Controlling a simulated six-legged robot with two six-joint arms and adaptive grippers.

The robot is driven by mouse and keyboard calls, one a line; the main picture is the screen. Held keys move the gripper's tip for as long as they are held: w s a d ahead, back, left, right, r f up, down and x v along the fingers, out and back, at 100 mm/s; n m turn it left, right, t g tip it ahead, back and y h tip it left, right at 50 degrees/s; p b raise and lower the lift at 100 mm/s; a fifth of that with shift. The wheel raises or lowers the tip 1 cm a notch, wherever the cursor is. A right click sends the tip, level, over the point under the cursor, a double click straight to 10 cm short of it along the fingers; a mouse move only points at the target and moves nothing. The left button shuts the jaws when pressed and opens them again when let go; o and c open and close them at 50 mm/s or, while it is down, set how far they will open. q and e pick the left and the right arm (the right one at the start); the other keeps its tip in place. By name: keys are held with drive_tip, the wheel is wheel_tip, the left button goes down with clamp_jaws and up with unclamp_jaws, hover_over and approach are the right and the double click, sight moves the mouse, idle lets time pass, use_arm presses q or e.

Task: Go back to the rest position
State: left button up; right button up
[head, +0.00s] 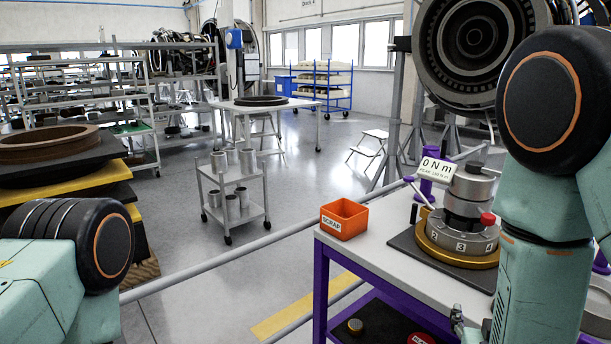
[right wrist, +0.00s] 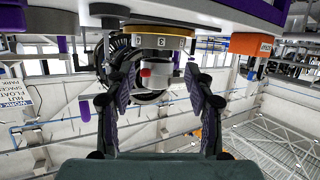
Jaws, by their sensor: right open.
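My right gripper (head: 457,318) shows only in part at the bottom of the head view, beside the front edge of the workbench, mostly hidden by my right arm. In the right wrist view my right gripper (right wrist: 152,78) has its two dark fingers spread wide, with nothing between them. That view is tilted, with the bench top along its upper edge. The grey fixture with a gold ring (head: 460,250) and a red knob stands on the bench; its ring (right wrist: 150,42) appears beyond the fingers. My left arm enters at lower left, but its gripper is out of frame.
An orange scrap bin (head: 344,219) sits on the left end of the workbench (head: 385,262). A purple post and a torque readout (head: 436,167) stand by the fixture. A grey rail runs across the floor. A small cart (head: 233,180) stands beyond, with open floor around it.

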drive_tip(key=s+a+f+n+g+y+b, duration=0.1)
drive_tip(key=s+f+g, duration=0.5)
drive_tip(key=s+f, duration=0.8)
drive_tip(key=s+a+f+n+g+y+b, duration=0.2)
drive_tip(key=s+a+f+g+y, duration=0.2)
drive_tip(key=s+f, duration=1)
drive_tip(key=s+a+g, duration=0.1)
drive_tip(key=s+g, duration=0.1)
drive_tip(key=g, duration=0.1)
drive_tip(key=shift+a+y, duration=0.2)
drive_tip(key=shift+y, duration=0.1)
